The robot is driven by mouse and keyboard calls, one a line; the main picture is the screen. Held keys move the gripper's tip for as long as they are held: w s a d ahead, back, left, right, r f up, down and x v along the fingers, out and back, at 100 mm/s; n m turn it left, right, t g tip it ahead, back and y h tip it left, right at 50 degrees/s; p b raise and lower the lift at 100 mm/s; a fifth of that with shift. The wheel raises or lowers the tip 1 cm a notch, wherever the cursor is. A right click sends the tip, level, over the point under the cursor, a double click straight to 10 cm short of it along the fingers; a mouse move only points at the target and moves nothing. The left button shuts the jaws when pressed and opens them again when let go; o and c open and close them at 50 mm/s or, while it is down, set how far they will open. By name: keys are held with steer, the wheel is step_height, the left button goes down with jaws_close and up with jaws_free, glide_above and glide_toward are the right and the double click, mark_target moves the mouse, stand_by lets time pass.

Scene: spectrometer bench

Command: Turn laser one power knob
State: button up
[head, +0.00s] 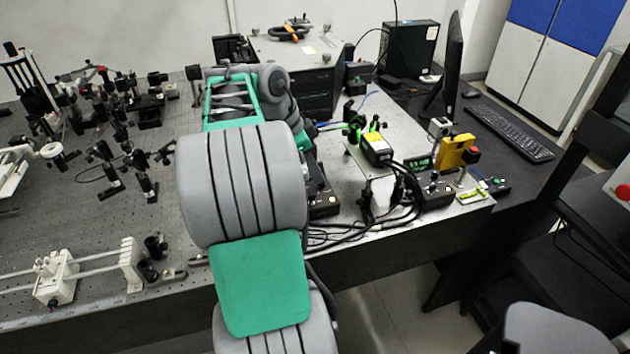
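My arm fills the middle of the head view, and my gripper is hidden behind its links, so its fingers do not show. A black control box (323,205) with small light spots on its front stands just right of my arm, partly covered by it. A second black control box (436,191) stands farther right near the bench's front edge. A black laser head (377,149) with a yellow label sits behind and between them, with green-lit parts beside it. No label reading laser one is legible, and I cannot tell which control is its power knob.
Black cables (405,208) loop between the control boxes. A yellow device (456,152) stands to the right, near a monitor (450,70) and keyboard (508,128). Many optical mounts (112,165) crowd the left bench. A grey instrument (300,60) stands at the back.

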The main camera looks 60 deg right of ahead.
steer(key=x, duration=0.4)
jaws_close()
stand_by(0.4)
